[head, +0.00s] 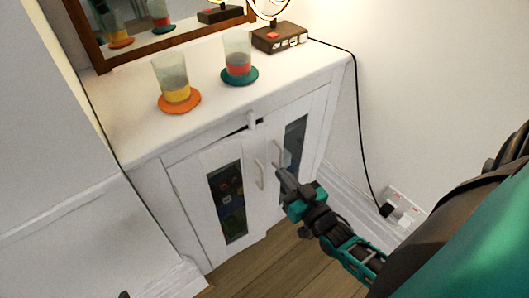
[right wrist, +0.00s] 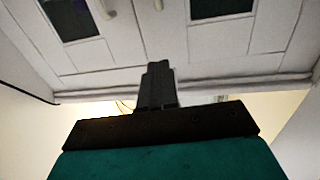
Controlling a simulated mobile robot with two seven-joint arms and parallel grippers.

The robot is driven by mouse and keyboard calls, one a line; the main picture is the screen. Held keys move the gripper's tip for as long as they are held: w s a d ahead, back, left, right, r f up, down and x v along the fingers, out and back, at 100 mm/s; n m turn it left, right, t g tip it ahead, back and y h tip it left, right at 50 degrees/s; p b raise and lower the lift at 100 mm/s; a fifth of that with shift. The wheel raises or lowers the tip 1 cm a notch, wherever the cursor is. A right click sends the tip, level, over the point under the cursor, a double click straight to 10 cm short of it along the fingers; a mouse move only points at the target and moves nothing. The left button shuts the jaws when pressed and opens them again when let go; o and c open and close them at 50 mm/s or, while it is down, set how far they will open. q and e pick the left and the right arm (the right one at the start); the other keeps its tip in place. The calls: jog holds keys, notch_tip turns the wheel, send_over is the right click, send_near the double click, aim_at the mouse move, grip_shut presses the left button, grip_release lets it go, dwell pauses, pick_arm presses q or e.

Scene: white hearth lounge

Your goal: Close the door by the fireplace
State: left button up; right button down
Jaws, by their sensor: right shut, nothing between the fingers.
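A white cabinet (head: 115,130) has two doors with dark glass panes. The left door (head: 195,205) stands slightly ajar, with a dark gap along its top edge and a pale handle (head: 260,174). The right door (head: 303,120) looks shut or nearly so; its handle (head: 277,153) is partly behind my gripper. My right gripper (head: 279,170) is shut and empty in front of the right door, close to that handle; I cannot tell if it touches. Its shut fingers (right wrist: 158,85) also show in the right wrist view. A dark tip at the head view's bottom edge may be my left gripper.
On the cabinet top are two glasses on an orange coaster (head: 180,103) and a teal coaster (head: 240,76), a brown lamp base (head: 280,37) and a framed mirror (head: 160,45). A black cord (head: 362,130) runs down to a wall socket (head: 405,207). Wooden floor (head: 262,268) is clear in front.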

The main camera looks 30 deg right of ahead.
aim_at(259, 144)
jog(key=w+b, duration=0.1)
jog(key=w, duration=0.8)
jog(key=shift+w+d+b, duration=0.15)
jog(key=shift+d+b, duration=0.05)
jog(key=shift+b, duration=0.2)
jog(key=shift+w, duration=0.3)
jog(key=shift+w, duration=0.1)
jog(key=w+b, duration=0.1)
jog(key=w, duration=0.2)
jog(key=shift+d, duration=0.15)
jog(key=shift+r, duration=0.2)
